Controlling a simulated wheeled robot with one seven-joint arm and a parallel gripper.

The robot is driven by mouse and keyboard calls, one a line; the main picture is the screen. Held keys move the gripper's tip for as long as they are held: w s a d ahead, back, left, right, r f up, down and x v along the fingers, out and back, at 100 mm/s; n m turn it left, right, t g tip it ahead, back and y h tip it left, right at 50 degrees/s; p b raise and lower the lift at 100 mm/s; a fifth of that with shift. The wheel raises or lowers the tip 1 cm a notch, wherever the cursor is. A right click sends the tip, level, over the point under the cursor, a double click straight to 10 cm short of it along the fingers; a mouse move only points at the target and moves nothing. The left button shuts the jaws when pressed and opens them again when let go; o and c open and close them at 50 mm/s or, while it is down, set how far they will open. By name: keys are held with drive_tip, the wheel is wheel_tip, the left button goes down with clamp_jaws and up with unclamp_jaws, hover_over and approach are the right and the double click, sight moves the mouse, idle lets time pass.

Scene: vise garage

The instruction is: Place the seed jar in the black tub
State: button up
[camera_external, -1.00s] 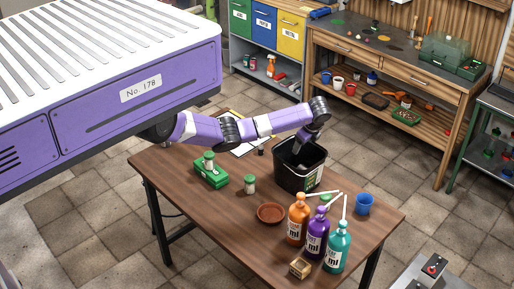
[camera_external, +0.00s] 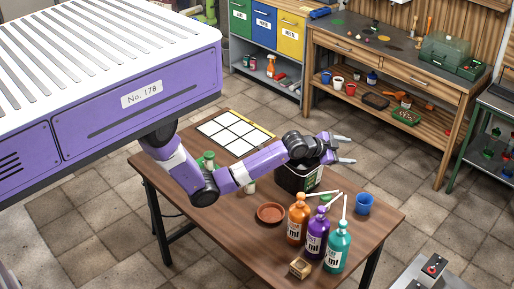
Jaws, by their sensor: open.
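The black tub (camera_external: 291,183) stands upright near the far right side of the table. My wrist covers most of its opening, so its inside is hidden. My gripper (camera_external: 345,150) is open and empty, its fingers pointing right, past the tub's right side. A small jar with a green lid (camera_external: 209,156) shows behind my arm, at the green box's place. A second small jar (camera_external: 250,187) is mostly hidden by my forearm, left of the tub. I cannot tell which is the seed jar.
A terracotta saucer (camera_external: 271,213), orange (camera_external: 298,222), purple (camera_external: 317,236) and teal (camera_external: 337,247) pump bottles, a blue cup (camera_external: 363,204) and a small wooden box (camera_external: 300,268) are on the table (camera_external: 220,238). A white gridded sheet (camera_external: 235,132) lies at the back.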

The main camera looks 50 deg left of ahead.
drive_tip(key=s+a+f+n+y+b, duration=0.1)
drive_tip(key=s+a, duration=0.5)
drive_tip(key=s, duration=1)
drive_tip(key=s+a+f+n+t+y+b, duration=0.1)
drive_tip(key=s+a+n, duration=0.5)
drive_tip(key=s, duration=1.1)
drive_tip(key=s+a+f+n+t+y+b, duration=0.1)
drive_tip(key=s+a, duration=0.7)
drive_tip(key=s, duration=0.9)
drive_tip(key=f+n+y+b, duration=0.1)
drive_tip(key=n+b, duration=0.1)
drive_tip(key=b, duration=0.1)
drive_tip(key=shift+f+n+y, duration=0.3)
drive_tip(key=shift+f+y, duration=0.1)
